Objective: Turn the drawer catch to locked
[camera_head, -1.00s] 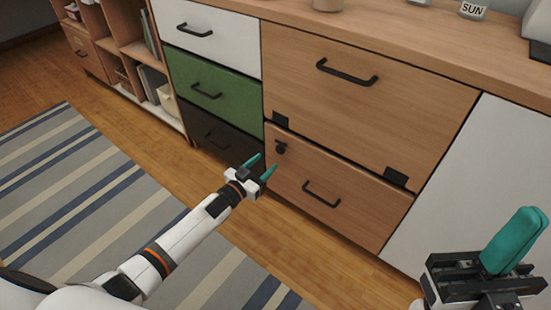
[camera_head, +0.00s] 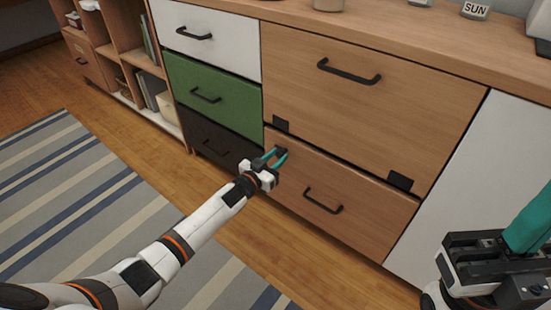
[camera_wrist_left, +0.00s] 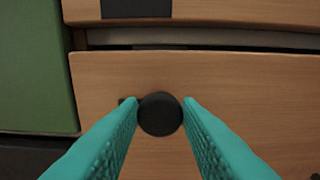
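The drawer catch is a round black knob (camera_wrist_left: 160,114) on the upper left of the lower wooden drawer (camera_head: 355,207). In the left wrist view a small dark tab shows at its left side. My left gripper (camera_head: 275,156) is at the catch, its teal fingers on either side of the knob with small gaps visible. In the head view the gripper hides the knob. My right gripper (camera_head: 528,228) is at the lower right, away from the drawer and partly cut off by the frame; its finger opening is not clear.
Above is a large wooden front with a black handle (camera_head: 348,72). The lower drawer has its own black handle (camera_head: 323,201). A green drawer (camera_head: 212,92) and a dark drawer lie to the left. A striped rug (camera_head: 80,200) covers the floor.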

